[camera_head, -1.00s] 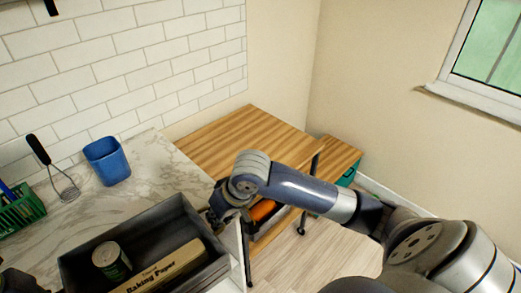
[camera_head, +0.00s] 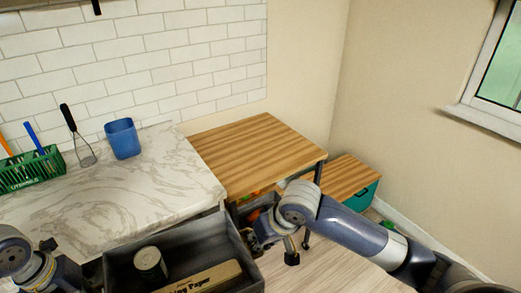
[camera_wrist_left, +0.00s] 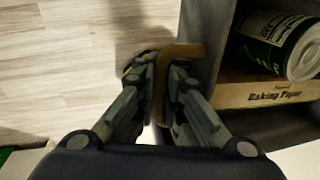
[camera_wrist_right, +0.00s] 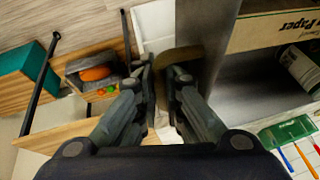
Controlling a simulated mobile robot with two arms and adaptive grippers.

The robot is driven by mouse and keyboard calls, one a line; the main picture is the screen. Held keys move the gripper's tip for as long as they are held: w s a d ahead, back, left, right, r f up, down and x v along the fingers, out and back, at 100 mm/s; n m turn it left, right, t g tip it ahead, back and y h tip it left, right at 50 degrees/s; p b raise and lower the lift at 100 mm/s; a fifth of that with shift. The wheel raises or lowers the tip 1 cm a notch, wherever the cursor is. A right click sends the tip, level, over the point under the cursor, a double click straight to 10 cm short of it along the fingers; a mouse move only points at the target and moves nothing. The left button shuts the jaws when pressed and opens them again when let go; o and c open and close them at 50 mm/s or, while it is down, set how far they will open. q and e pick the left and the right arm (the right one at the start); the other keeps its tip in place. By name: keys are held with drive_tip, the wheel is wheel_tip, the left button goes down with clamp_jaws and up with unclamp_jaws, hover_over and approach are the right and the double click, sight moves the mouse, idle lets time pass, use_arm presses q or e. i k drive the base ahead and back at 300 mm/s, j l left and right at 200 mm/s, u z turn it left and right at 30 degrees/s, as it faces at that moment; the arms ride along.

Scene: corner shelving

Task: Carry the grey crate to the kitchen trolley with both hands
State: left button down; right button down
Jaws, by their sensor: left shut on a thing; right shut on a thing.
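The grey crate (camera_head: 190,242) is at the bottom of the head view, in front of the counter and off its top. It holds a can (camera_head: 150,264) and a baking paper box (camera_head: 208,278). My left gripper (camera_wrist_left: 160,80) is shut on the crate's tan left handle. My right gripper (camera_wrist_right: 168,82) is shut on the opposite tan handle; it also shows in the head view (camera_head: 262,232). The left wrist view shows floor beside the crate. The wooden-topped kitchen trolley (camera_head: 245,150) stands against the back wall, right of the counter; my right arm hides part of its front.
A lower wooden-topped teal unit (camera_head: 345,178) stands right of the trolley. The trolley top is bare. Orange items sit on its lower level.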

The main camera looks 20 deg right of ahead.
sight(252, 145)
drive_tip(key=z, duration=0.7)
drive_tip(key=i+z, duration=0.1)
drive_tip(key=z, duration=0.25)
drive_tip(key=i+l+z, duration=0.1)
drive_tip(key=z, duration=0.3)
drive_tip(key=i+j+z, duration=0.15)
drive_tip(key=i+z, duration=0.2)
drive_tip(key=i, duration=0.65)
drive_tip(key=i+u, duration=0.25)
drive_tip(key=i, duration=0.15)
drive_tip(key=i+l+u, duration=0.15)
drive_tip(key=i+u, duration=0.4)
drive_tip(key=u, duration=0.2)
drive_tip(key=i+u, duration=0.25)
drive_tip(key=u, duration=0.2)
drive_tip(key=i+u, duration=0.4)
drive_tip(key=u, duration=0.15)
